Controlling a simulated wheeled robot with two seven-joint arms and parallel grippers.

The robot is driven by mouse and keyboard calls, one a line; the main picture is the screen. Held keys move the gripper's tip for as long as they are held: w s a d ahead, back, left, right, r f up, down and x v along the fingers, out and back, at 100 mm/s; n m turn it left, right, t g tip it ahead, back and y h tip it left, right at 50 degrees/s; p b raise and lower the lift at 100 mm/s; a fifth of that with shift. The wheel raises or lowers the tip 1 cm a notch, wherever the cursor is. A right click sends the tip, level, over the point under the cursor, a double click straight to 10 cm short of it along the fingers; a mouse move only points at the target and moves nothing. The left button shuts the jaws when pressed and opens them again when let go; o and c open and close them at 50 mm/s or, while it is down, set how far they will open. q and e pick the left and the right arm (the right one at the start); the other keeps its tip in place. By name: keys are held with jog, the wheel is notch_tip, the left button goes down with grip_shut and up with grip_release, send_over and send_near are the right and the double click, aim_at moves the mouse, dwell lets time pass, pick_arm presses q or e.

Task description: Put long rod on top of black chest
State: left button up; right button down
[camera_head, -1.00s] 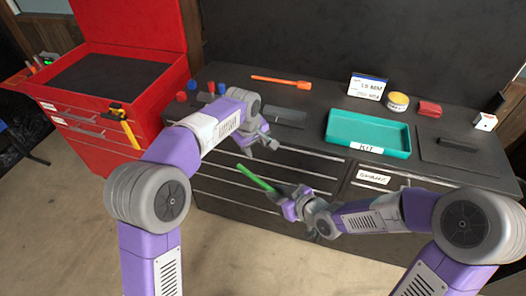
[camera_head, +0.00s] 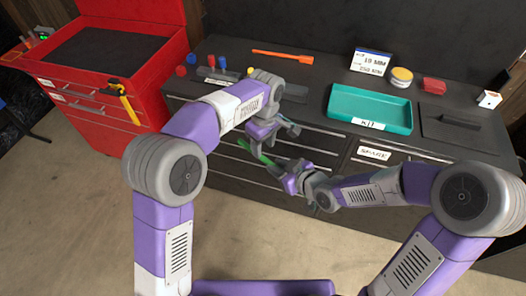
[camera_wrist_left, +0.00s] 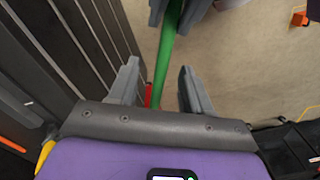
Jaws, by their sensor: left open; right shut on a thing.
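The long rod is green (camera_head: 266,159) and shows in the head view in front of the drawers of the black chest (camera_head: 316,80). My right gripper (camera_head: 286,172) is shut on the rod. My left gripper (camera_head: 278,134) is open beside the chest's front edge, close to the rod. In the left wrist view the green rod (camera_wrist_left: 165,48) runs between the spread fingers of my left gripper (camera_wrist_left: 158,82). I cannot tell whether they touch it. Much of the rod is hidden by my grippers in the head view.
On the chest top are a teal kit tray (camera_head: 370,107), an orange tool (camera_head: 282,55), a sign card (camera_head: 371,61), a yellow-labelled tin (camera_head: 401,77) and a red block (camera_head: 433,86). A red tool chest (camera_head: 110,85) stands at the left.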

pick_arm(q)
jog(key=shift+f, duration=2.15)
jog(key=shift+s, duration=0.1)
grip_shut()
pick_arm(e)
jog(key=c, duration=0.9)
grip_release()
jog(key=shift+o, duration=0.2)
